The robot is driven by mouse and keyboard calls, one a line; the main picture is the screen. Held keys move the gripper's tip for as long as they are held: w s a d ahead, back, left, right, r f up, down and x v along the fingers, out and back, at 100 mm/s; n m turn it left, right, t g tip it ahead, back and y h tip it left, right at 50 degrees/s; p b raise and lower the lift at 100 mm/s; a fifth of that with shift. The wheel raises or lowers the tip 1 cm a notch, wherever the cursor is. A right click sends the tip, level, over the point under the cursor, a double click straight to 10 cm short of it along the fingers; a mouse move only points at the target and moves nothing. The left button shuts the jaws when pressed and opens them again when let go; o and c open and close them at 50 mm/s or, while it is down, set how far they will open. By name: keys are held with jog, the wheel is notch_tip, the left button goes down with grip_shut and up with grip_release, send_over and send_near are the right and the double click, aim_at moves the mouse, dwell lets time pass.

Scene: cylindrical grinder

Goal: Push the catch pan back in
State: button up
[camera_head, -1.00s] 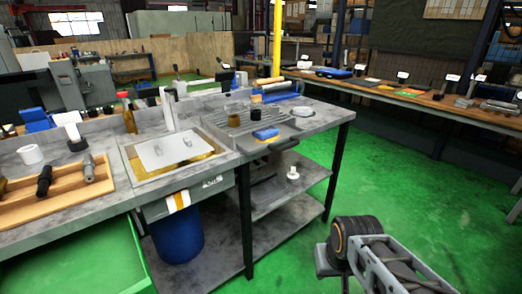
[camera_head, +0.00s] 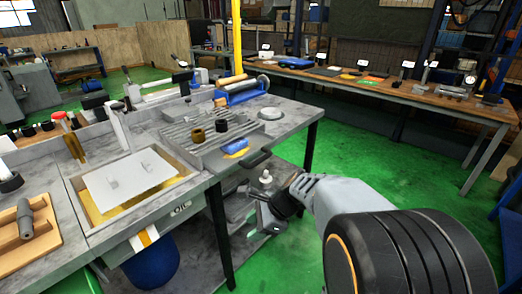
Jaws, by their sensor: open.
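The catch pan appears to be the grey slab-like pan (camera_head: 222,161) at the bench's front edge, below a grooved plate. It has a dark handle (camera_head: 258,159) at its front and sticks out past the bench edge. A blue block with yellow beneath it (camera_head: 235,147) rests on it. My gripper (camera_head: 256,196) is open, in front of the bench, below and apart from the handle. Its fingers are small and dark against the lower shelf, and nothing is seen between them.
A grooved plate (camera_head: 190,134) with two small cups lies behind the pan. A white sheet (camera_head: 130,183) lies in a framed basin at left. A blue drum (camera_head: 152,265) stands beneath. A bench leg (camera_head: 219,236) is left of my gripper. Green floor is clear at right.

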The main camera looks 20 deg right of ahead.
jog(key=w+d+r+m+t+y+p, duration=0.2)
jog(key=w+d+r+m+t, duration=0.3)
jog(key=m, duration=0.6)
jog(key=m+t+h+p, duration=0.25)
jog(key=m+t, duration=0.35)
jog(key=m, duration=1.1)
send_near(263, 160)
jog(key=x, duration=1.1)
grip_shut()
